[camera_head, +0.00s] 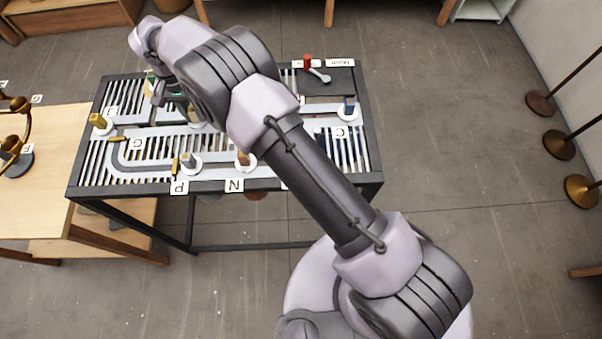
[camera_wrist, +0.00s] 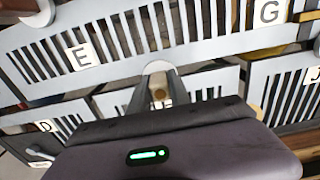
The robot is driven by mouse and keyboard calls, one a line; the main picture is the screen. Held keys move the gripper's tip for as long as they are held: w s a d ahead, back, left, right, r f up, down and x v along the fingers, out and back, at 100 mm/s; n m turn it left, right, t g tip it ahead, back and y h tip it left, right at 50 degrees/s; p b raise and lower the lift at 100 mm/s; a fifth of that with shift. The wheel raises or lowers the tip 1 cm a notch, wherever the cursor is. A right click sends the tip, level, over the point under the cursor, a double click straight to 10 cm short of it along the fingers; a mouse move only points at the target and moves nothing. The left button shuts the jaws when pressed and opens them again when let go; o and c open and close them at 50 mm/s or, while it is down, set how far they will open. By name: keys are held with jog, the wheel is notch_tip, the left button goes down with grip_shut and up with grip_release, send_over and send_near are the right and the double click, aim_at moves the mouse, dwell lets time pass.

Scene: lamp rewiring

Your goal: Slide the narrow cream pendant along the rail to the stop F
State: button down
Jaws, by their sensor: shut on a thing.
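My gripper (camera_wrist: 160,94) is shut on a small peg with a round tan top (camera_wrist: 159,91) in the wrist view. A white disc (camera_wrist: 157,68) shows just behind the fingers, at the slotted rail top. Any shade below is hidden, so I cannot tell whether this peg belongs to the narrow cream pendant. The rail top (camera_head: 212,173) is a grey plate with branching slots on a dark frame. In the head view my gripper (camera_head: 160,97) is over its left back part, mostly covered by my arm.
Other pegs on white discs stand in the slots: an orange-brown one (camera_head: 244,158), a blue one (camera_head: 349,105) and a brass one (camera_head: 99,121). A red-topped lever (camera_head: 308,63) is at the back. A wooden table (camera_head: 35,190) adjoins at left.

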jog(key=c, duration=1.1)
grip_release()
